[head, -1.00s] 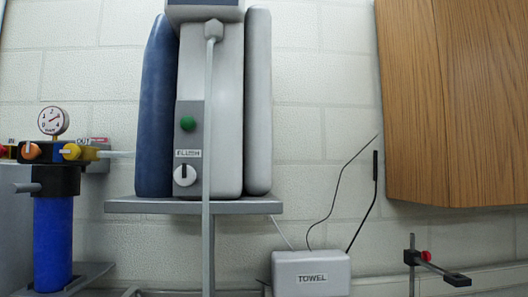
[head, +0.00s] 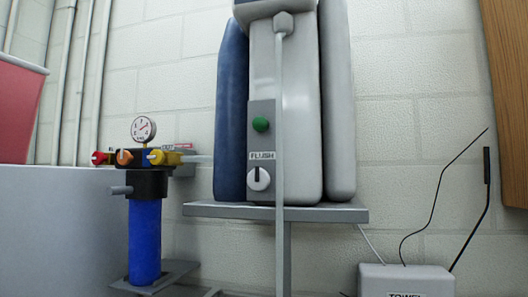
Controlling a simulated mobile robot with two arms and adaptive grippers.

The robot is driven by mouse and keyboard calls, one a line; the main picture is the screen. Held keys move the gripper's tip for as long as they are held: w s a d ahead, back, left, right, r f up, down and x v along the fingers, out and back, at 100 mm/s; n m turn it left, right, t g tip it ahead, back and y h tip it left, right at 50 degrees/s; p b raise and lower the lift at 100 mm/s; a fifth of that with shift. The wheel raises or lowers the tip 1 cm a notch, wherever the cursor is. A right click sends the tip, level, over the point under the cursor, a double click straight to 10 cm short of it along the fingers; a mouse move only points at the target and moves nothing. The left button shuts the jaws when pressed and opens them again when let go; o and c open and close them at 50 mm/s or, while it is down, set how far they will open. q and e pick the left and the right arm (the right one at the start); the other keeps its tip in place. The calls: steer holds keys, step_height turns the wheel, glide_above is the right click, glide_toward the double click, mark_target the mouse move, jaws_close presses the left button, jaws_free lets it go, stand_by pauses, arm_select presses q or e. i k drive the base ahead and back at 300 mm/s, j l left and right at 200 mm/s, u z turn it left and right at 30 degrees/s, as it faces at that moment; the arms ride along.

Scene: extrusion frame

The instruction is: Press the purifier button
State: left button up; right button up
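The purifier (head: 298,130) is a tall unit with a white-grey body and a dark blue left side, standing on a grey wall shelf in the head view. On its front is a grey control panel with a round green button (head: 261,124). Below the button are a "FLUSH" label and a white knob (head: 259,179) with a dark pointer mark. A thin grey pipe (head: 279,225) runs down the front, just right of the panel. Neither of my grippers shows in the head view.
A blue filter canister (head: 145,240) with a gauge (head: 143,129) and red, orange and yellow valve knobs stands left of the shelf (head: 340,215). A towel box (head: 405,281) with thin dark wires is at lower right. A wooden cabinet (head: 508,90) is at the right edge.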

mark_target(261, 124)
steer(key=k+l, duration=0.1)
steer(key=l, duration=0.25)
steer(key=k+l, duration=0.15)
steer(key=l, duration=0.15)
steer(key=k+l+u, duration=0.1)
steer(key=l, duration=0.25)
steer(key=k+l, duration=0.15)
steer(key=l, duration=0.15)
